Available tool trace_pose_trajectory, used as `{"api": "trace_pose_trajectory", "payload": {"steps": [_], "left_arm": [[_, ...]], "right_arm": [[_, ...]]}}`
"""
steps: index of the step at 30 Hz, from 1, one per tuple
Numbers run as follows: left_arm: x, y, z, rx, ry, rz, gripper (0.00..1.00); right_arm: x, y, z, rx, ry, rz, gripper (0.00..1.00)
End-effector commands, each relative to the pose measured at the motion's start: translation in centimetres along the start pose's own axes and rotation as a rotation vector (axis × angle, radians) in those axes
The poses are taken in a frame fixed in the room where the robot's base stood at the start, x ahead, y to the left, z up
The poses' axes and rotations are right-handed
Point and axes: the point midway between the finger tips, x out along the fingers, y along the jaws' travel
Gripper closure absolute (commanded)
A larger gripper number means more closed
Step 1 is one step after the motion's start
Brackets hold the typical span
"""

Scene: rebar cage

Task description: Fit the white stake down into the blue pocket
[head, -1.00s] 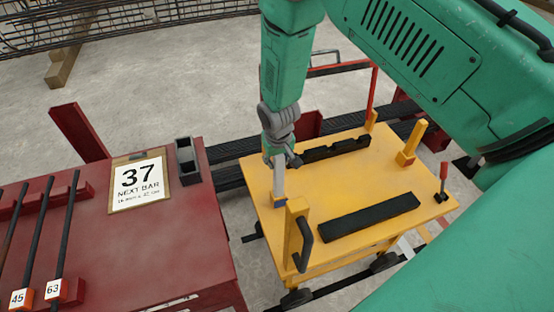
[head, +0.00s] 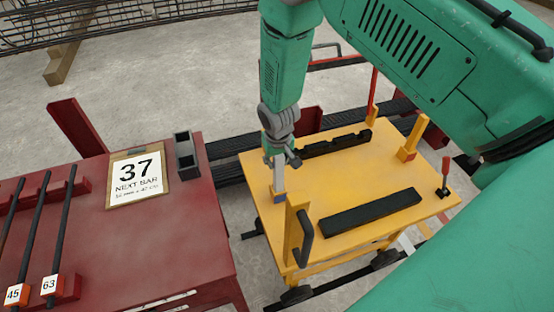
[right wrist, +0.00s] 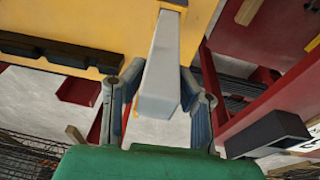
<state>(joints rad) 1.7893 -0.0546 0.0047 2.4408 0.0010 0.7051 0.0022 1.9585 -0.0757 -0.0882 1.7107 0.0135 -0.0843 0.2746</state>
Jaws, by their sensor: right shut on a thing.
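The white stake (head: 278,178) is held upright, or nearly so, by my right gripper (head: 279,157) over the left edge of the yellow cart. In the right wrist view the stake (right wrist: 160,65) runs away from between the two fingers (right wrist: 160,100). A small blue patch, the blue pocket (head: 279,198), shows right at the stake's lower end on the cart's left edge. I cannot tell whether the stake's end is inside the pocket or just above it. The right wrist view does not show the pocket clearly. My left gripper is not in view.
The yellow cart (head: 355,180) carries a black bar, a notched black rack (head: 335,143), and corner posts; the near post with a handle (head: 298,235) stands close to the pocket. A red table (head: 170,230) with a sign and dark holder (head: 186,158) is at left.

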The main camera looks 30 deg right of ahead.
Motion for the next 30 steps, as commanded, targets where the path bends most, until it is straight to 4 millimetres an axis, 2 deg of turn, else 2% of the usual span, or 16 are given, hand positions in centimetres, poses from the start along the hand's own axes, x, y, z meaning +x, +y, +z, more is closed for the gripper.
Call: {"api": "trace_pose_trajectory", "payload": {"steps": [1,2,3,4,13,17,30], "left_arm": [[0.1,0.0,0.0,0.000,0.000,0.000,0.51],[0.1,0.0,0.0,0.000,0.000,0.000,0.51],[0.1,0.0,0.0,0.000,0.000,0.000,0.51],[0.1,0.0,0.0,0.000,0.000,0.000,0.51],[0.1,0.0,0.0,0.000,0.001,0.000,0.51],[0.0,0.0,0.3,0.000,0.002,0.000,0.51],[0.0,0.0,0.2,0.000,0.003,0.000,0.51]], "right_arm": [[0.1,0.0,0.0,0.000,0.002,0.000,1.00],[0.1,0.0,0.0,0.000,0.002,0.000,0.72],[0.1,0.0,-0.1,0.000,0.002,0.000,0.58],[0.1,0.0,-0.1,0.000,0.002,0.000,0.51],[0.1,0.0,0.0,0.000,-0.001,0.000,0.51],[-0.8,0.0,0.0,0.000,0.000,0.000,0.51],[-9.5,-0.1,-0.1,0.000,0.002,-0.001,0.51]]}}
